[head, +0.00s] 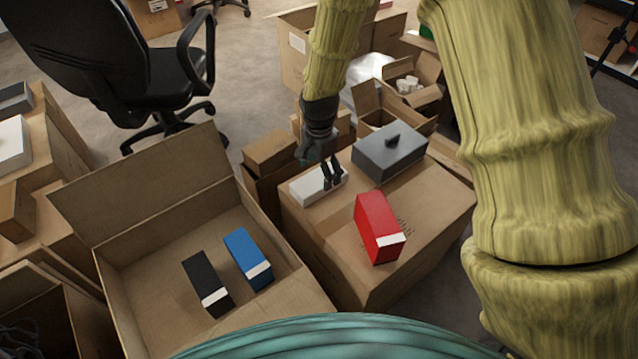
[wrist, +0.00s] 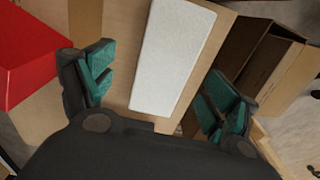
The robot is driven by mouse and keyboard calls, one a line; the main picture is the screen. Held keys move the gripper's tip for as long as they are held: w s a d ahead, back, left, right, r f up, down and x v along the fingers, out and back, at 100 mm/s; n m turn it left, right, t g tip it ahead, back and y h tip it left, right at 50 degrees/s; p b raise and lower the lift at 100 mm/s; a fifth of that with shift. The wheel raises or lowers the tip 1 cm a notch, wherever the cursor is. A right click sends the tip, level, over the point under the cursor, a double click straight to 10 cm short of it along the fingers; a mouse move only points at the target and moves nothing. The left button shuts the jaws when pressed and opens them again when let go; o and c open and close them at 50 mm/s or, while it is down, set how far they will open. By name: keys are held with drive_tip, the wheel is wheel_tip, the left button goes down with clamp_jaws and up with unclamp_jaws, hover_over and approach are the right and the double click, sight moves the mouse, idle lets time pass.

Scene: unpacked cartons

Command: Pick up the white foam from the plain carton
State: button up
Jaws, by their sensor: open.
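The white foam (head: 308,187) is a flat pale block lying on top of a closed plain carton (head: 338,264), near its far left edge. In the wrist view the white foam (wrist: 172,56) lies lengthwise between the fingers, with clear space on both sides. My gripper (head: 331,178) is open above the foam; its spread fingers with teal pads also show in the wrist view (wrist: 158,95). I cannot tell the exact height of the fingertips over the foam.
On the same carton are a red box (head: 376,225) and a grey box (head: 390,153) with a dark object on it. An open carton (head: 140,262) at left holds a black box (head: 206,281) and a blue box (head: 247,257). More cartons stand behind.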

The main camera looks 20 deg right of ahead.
sight(318, 178)
drive_tip(key=shift+w+a+f+b, duration=0.15)
drive_tip(key=shift+f+b, duration=0.35)
drive_tip(key=shift+f, duration=0.8)
drive_tip(key=shift+w+d+f+b, duration=0.15)
drive_tip(key=shift+f+b, duration=0.35)
drive_tip(key=shift+f, duration=0.75)
drive_tip(key=shift+a, duration=0.1)
drive_tip(key=c, duration=0.9)
